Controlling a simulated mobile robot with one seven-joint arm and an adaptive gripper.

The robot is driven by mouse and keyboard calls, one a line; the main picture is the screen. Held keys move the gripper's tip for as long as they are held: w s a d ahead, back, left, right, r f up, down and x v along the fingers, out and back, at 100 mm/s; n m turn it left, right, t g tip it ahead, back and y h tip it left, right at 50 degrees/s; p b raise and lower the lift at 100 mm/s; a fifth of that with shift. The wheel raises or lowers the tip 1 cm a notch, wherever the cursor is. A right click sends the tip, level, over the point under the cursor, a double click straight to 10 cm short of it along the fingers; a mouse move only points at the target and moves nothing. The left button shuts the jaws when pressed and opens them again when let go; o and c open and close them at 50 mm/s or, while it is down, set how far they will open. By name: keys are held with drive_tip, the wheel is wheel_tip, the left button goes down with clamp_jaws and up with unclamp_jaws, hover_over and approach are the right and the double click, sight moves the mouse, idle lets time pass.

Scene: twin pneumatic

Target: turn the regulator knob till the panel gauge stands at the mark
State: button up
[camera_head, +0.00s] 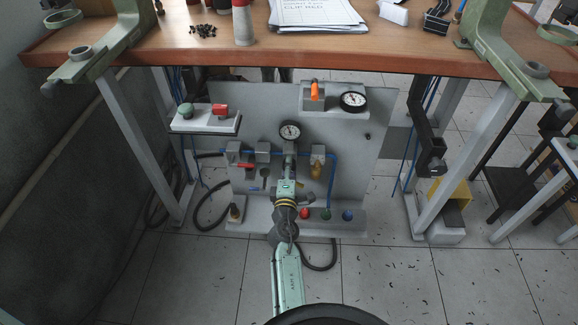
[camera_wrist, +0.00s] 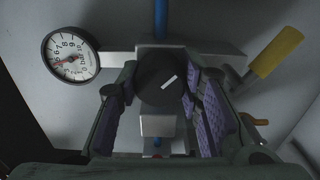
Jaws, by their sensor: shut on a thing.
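My gripper (camera_wrist: 165,100) is shut on the regulator knob (camera_wrist: 160,78), a round black knob with a white line on its face. Purple-padded fingers stand on both sides of it. In the head view my gripper (camera_head: 288,172) reaches the middle of the panel (camera_head: 230,105) and hides the knob. A round white gauge (camera_wrist: 70,56) sits beside the knob in the wrist view, with a red needle pointing left and slightly down. It shows above my gripper in the head view (camera_head: 290,131). A second gauge (camera_head: 353,101) is on the upper right box. I cannot make out a mark.
A blue tube (camera_head: 333,180) and grey fittings run across the panel. Coloured buttons (camera_head: 305,213) line the lower ledge. The wooden bench top (camera_head: 150,50) overhangs above; its legs stand either side.

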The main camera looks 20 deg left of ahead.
drive_tip(key=shift+r+n, duration=0.1)
drive_tip(key=shift+n, duration=1)
drive_tip(key=o, duration=1.2)
drive_tip(key=shift+v, duration=3.75)
